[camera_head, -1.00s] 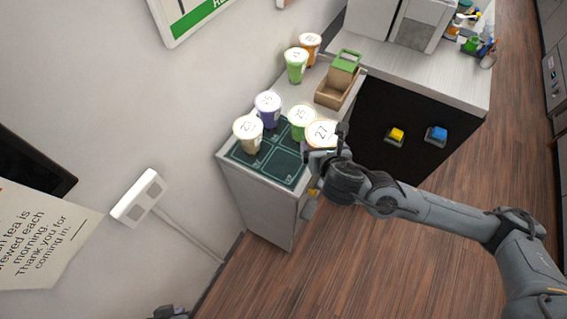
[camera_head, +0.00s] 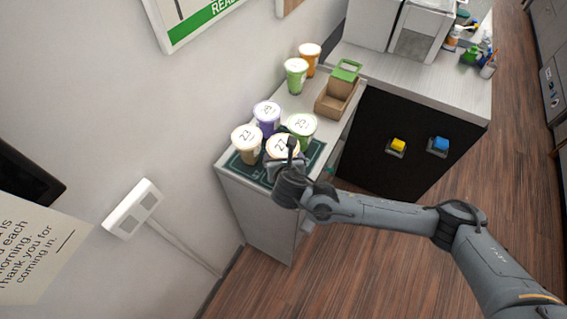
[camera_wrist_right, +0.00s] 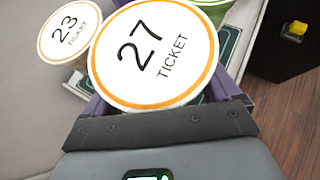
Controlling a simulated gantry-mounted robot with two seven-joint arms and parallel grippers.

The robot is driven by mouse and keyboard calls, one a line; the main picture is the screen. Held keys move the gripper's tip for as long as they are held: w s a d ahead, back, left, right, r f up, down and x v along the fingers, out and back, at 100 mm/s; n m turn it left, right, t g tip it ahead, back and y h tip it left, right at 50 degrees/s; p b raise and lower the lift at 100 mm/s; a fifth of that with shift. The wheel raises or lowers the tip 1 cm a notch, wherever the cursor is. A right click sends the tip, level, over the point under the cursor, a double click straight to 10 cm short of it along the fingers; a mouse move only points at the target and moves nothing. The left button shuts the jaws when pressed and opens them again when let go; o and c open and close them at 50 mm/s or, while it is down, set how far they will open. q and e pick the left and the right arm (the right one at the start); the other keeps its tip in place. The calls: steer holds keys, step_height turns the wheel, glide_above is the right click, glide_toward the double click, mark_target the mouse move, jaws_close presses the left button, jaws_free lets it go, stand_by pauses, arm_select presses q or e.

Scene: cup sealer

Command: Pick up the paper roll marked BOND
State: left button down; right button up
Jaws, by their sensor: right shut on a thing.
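I see no paper roll marked BOND in either view. My right gripper (camera_head: 285,163) is shut on the cup with lid 27 (camera_head: 283,146), over the dark green mat (camera_head: 232,164). I cannot tell whether the cup touches the mat. In the right wrist view, its orange-rimmed lid (camera_wrist_right: 152,52) fills the middle, between the fingers. The cup with lid 23 (camera_head: 246,147) stands left of it, and a green cup with lid 25 (camera_head: 302,136) stands just behind. A purple cup (camera_head: 267,124) stands further back. My left gripper is out of view.
A green cup (camera_head: 296,78) and an orange cup (camera_head: 309,61) stand at the counter's back by the wall. A brown box (camera_head: 333,103) with a green-topped part sits right of them. Yellow (camera_head: 398,145) and blue (camera_head: 439,145) buttons are on the black cabinet front.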

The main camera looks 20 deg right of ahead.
step_height(320, 180, down, 2)
steer(key=shift+f, duration=0.25)
steer(key=shift+f, duration=0.2)
steer(key=o, duration=1.3)
